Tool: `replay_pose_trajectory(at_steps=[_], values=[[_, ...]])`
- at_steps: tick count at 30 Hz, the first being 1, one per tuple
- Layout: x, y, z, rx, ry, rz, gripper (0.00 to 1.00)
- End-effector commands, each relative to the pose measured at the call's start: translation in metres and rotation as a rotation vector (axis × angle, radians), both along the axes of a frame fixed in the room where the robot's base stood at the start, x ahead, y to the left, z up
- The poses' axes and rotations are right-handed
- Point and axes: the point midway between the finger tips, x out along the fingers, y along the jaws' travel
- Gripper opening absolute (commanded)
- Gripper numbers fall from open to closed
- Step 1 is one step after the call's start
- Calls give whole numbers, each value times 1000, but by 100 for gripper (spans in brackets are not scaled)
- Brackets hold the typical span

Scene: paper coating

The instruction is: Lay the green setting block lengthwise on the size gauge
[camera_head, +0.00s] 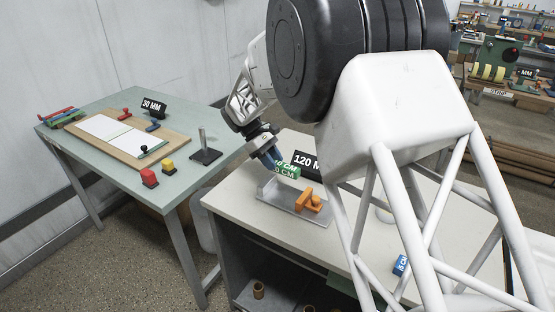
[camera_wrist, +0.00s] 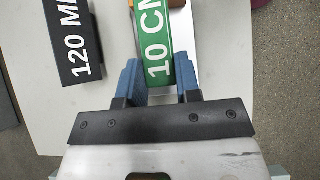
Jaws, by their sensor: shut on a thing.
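The green setting block (camera_head: 288,169), marked 10 CM, is at the back of the size gauge in the head view. The block (camera_wrist: 152,35) points away from my gripper there, over a pale strip. I cannot tell whether the block touches the gauge.
A black 120 MM sign (camera_head: 307,165) stands close behind the gauge, and left of the block in the wrist view (camera_wrist: 72,40). A blue block (camera_head: 400,265) lies at the white table's front right. A green table (camera_head: 95,118) with a board and coloured blocks stands left.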

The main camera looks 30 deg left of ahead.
Motion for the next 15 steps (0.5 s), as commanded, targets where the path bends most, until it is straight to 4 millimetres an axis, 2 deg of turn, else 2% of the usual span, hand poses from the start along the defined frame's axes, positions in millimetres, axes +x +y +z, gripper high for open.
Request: replay_pose_trajectory(at_steps=[15], values=[[0, 0, -7, -3, 0, 0, 0]])
